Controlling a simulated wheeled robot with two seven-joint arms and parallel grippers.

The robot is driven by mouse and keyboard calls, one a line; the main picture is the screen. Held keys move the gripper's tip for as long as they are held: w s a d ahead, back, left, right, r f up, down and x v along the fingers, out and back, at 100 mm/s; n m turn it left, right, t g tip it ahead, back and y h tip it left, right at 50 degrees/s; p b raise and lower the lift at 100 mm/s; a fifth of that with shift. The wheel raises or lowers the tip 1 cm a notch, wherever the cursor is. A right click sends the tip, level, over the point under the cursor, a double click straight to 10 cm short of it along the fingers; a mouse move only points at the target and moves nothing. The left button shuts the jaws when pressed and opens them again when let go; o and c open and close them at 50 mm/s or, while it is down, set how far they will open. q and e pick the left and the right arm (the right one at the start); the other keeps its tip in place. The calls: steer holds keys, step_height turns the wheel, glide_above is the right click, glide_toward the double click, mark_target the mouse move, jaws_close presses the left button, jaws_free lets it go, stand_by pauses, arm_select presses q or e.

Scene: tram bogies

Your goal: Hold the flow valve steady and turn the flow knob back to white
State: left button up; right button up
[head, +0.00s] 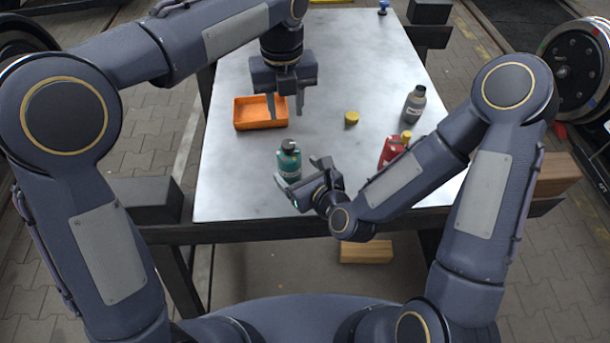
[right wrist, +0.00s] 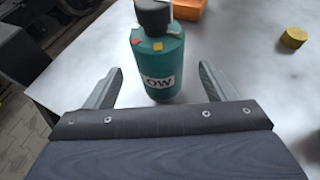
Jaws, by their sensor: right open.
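The flow valve is a teal bottle-shaped body (head: 289,163) standing upright near the table's front edge. In the right wrist view its label (right wrist: 160,82) reads "OW", the rest being out of sight. Its dark knob (right wrist: 154,16) sits on top, above red, white and yellow marks on the shoulder; which mark the knob points to I cannot tell. My right gripper (head: 298,172) is open, its fingers pointing at the valve, one on each side in the wrist view, without visible contact. My left gripper (head: 286,105) is open and empty, pointing down behind the valve, beside the tray.
An orange tray (head: 257,126) lies behind the valve, close to my left gripper. A yellow cylinder (head: 351,117) lies mid-table. A red bottle (head: 389,152) with a yellow top is partly hidden by my right arm. A grey bottle (head: 414,105) stands at the right. The back of the table (head: 345,55) is mostly clear.

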mark_target(295, 169)
steer(key=x, duration=0.4)
steer(key=shift+w+a+f, duration=0.1)
steer(key=shift+w+a, duration=0.1)
steer(key=shift+w, duration=0.15)
